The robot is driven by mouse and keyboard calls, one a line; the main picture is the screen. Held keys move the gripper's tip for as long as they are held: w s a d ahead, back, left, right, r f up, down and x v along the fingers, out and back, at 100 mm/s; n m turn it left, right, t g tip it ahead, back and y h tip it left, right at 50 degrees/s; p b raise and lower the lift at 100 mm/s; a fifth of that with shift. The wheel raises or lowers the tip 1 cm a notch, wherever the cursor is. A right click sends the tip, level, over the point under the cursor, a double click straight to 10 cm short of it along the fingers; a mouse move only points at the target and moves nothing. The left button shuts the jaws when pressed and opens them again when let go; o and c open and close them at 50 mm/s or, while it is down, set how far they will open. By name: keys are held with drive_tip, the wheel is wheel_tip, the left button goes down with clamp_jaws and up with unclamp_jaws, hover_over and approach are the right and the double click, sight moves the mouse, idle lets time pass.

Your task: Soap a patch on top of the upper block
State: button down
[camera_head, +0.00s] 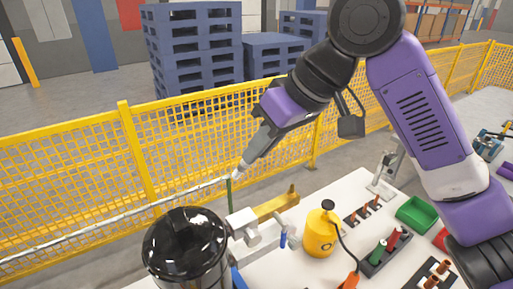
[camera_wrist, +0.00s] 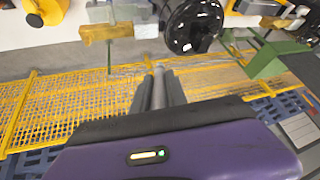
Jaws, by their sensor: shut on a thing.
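My gripper (camera_head: 241,170) is raised in front of the yellow fence, above and left of the workbench. In the wrist view its fingers (camera_wrist: 158,90) are shut on a slim grey rod-like thing (camera_wrist: 158,88); its tip is too small to identify. Below the gripper in the head view are a thin green upright (camera_head: 229,190), a pale block (camera_head: 243,225) beside the black tank, and a brass-yellow bar (camera_head: 278,207). In the wrist view a brass-yellow block (camera_wrist: 107,32) shows near the top. I cannot tell which one is the upper block. The gripper looks apart from them.
A glossy black tank (camera_head: 186,245) stands front left. A yellow container (camera_head: 320,235) with a black lid, a green bin (camera_head: 416,214) and tool holders stand on the white bench. The yellow mesh fence (camera_head: 75,170) runs behind, with blue pallets (camera_head: 195,45) beyond.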

drive_tip(key=shift+s+y, duration=0.15)
drive_tip(key=shift+y, duration=0.15)
drive_tip(key=shift+d+f, duration=0.1)
wheel_tip(320, 180, down, 5)
drive_tip(key=b, duration=0.4)
drive_tip(key=shift+b, duration=0.4)
